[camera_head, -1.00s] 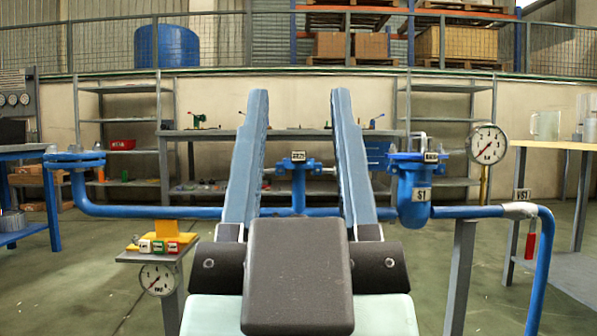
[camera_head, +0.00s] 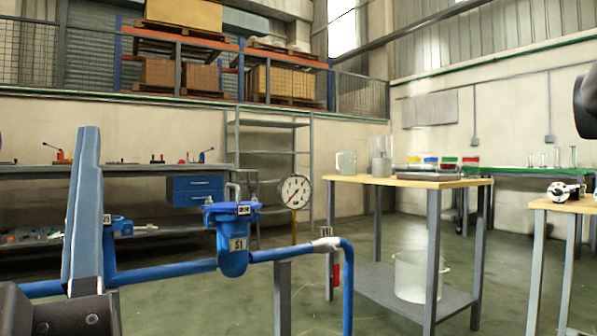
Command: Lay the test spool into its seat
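A short metal piece with a round flanged end (camera_head: 563,192) lies on a wooden-topped table at the right edge. It looks like the test spool, but it is small and I cannot be sure. I cannot pick out the spool's seat. The blue pipe line (camera_head: 165,271) runs across the lower left to a blue strainer body tagged S1 (camera_head: 234,246). My gripper is not in view. A dark rounded part, cut off at the upper right edge, may belong to my arm.
A round gauge (camera_head: 295,192) stands behind the pipe. The pipe bends down near a red-handled valve (camera_head: 336,274). Open floor shows between the tables.

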